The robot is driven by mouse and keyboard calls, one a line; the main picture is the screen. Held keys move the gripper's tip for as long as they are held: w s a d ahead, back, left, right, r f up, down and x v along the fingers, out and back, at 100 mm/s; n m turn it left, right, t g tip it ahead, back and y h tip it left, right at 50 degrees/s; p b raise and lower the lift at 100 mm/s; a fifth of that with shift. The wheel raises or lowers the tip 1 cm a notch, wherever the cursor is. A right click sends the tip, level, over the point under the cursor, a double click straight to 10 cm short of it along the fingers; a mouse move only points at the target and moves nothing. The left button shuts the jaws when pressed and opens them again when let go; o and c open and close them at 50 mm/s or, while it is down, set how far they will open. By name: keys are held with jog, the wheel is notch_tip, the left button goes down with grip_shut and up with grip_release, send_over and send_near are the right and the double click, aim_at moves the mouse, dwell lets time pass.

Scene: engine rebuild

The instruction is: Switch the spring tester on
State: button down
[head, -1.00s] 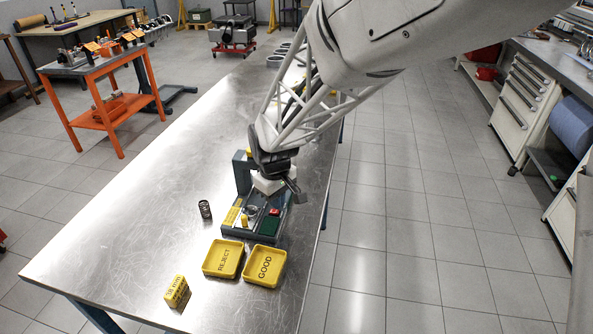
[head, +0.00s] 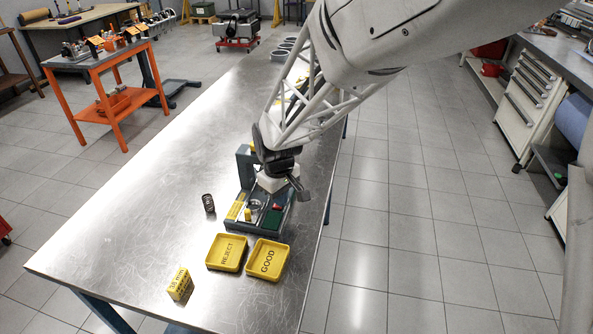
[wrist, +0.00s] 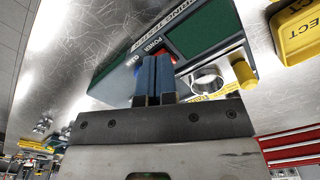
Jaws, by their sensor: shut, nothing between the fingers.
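The spring tester (head: 262,222) stands on the metal bench, a blue-grey base with a column at its back. A red switch part (head: 277,207) shows beside its green panel (head: 272,218). In the wrist view the POWER label (wrist: 153,46) lies just beyond my fingertips, with a bit of red (wrist: 172,57) beside them. My gripper (wrist: 153,75) is shut and empty, its blue fingers together over the switch area. They hide much of the switch, so I cannot tell its position or whether they touch it. In the head view my gripper (head: 304,190) is low over the tester's right side.
A dark coil spring (head: 208,203) stands left of the tester. The yellow REJECT tray (head: 214,263) and GOOD tray (head: 254,276) lie in front, with a yellow sign block (head: 180,284) to their left. A metal ring (wrist: 207,80) and yellow knob (wrist: 243,73) are close to my fingers.

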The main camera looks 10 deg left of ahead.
jog(key=shift+f, duration=0.5)
dwell(0.4)
jog(key=shift+r, duration=0.15)
jog(key=shift+r, duration=3.35)
